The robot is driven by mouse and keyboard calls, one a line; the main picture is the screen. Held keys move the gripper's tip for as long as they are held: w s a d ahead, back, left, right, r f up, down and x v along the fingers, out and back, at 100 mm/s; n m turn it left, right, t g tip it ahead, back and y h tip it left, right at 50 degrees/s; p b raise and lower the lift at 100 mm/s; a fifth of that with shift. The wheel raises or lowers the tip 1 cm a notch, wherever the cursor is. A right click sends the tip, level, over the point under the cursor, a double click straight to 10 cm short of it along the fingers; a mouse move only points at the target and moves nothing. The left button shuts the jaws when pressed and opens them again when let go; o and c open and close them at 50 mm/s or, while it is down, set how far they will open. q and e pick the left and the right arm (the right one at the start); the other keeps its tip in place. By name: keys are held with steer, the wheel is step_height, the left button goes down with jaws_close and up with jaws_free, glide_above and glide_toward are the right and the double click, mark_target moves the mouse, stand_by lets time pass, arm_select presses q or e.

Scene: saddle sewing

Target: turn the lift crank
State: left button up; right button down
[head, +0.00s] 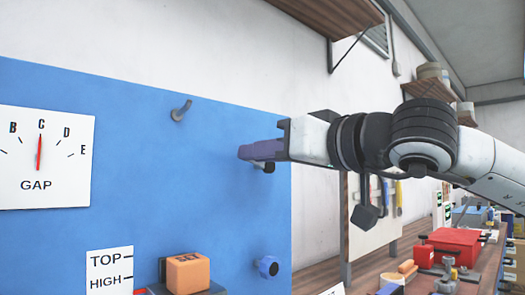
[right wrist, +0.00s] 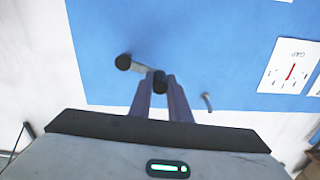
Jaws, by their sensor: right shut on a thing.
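The lift crank is on the blue panel, with a grey arm and two dark ends. In the right wrist view one dark end (right wrist: 160,82) lies between the fingertips of my right gripper (right wrist: 160,88), and the other dark end (right wrist: 123,62) is free to the upper left. In the head view my right gripper (head: 246,153) reaches in from the right with its purple fingers shut on the crank handle. A dark end of the crank (head: 267,167) shows just below the fingers; the rest is hidden. My left gripper is not in view.
A grey hook-like peg (head: 180,110) sticks out of the blue panel (head: 140,190) left of the gripper. A GAP dial (head: 42,185) has its red needle at C. A red box (head: 450,243) stands right.

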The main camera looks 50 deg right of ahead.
steer(key=shift+f, duration=0.2)
stand_by(0.3)
steer(key=c, duration=1.6)
jaws_free()
steer(key=shift+r, duration=0.1)
steer(key=shift+c, duration=0.2)
steer(key=s+b, duration=0.1)
steer(key=s, duration=0.9)
steer(key=shift+s+a, duration=0.2)
steer(key=shift+a, duration=0.2)
steer(key=shift+w, duration=0.1)
